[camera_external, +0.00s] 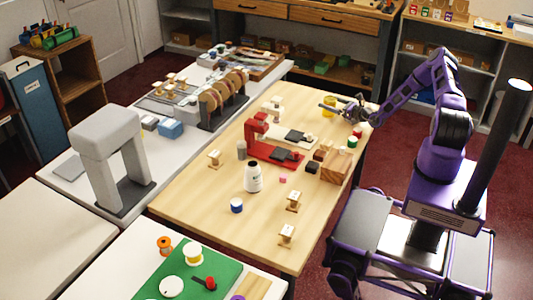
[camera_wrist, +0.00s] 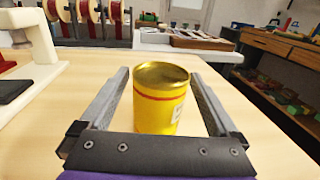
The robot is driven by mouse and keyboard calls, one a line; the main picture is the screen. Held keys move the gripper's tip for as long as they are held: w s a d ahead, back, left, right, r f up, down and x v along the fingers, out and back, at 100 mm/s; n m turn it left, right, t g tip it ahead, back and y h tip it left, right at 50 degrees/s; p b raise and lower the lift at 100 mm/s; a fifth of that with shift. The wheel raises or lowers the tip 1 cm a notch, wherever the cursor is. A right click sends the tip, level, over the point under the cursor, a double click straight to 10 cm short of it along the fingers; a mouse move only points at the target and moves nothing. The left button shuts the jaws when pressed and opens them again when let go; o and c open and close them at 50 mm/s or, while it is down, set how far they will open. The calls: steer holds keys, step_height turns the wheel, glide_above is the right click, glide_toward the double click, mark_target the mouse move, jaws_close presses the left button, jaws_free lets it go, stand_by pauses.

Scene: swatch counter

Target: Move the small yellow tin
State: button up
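The small yellow tin (camera_external: 329,112) stands upright at the far end of the wooden table. In the wrist view the yellow tin (camera_wrist: 158,105) has a red band near its top, a dull gold lid and part of a pale label at its right. My gripper (camera_external: 328,102) is low over the table at the tin. In the wrist view my gripper (camera_wrist: 160,74) is open, with one finger on each side of the tin. Some room shows between the tin and each finger. The tin's lower front edge is hidden by the gripper's body.
A red device (camera_external: 257,133) and a cream one (camera_external: 276,104) stand left of the tin. A wooden block (camera_external: 340,166) and small dark boxes lie nearer my base. A white bottle (camera_external: 253,180) stands mid-table. Table around the tin is mostly clear; the right edge is close.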

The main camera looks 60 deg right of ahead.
steer(key=s, duration=0.5)
steer(key=s+a, duration=0.1)
steer(key=s, duration=0.5)
steer(key=s+a, duration=0.1)
steer(key=s, duration=0.5)
steer(key=shift+s+a, duration=0.1)
steer(key=shift+a, duration=0.15)
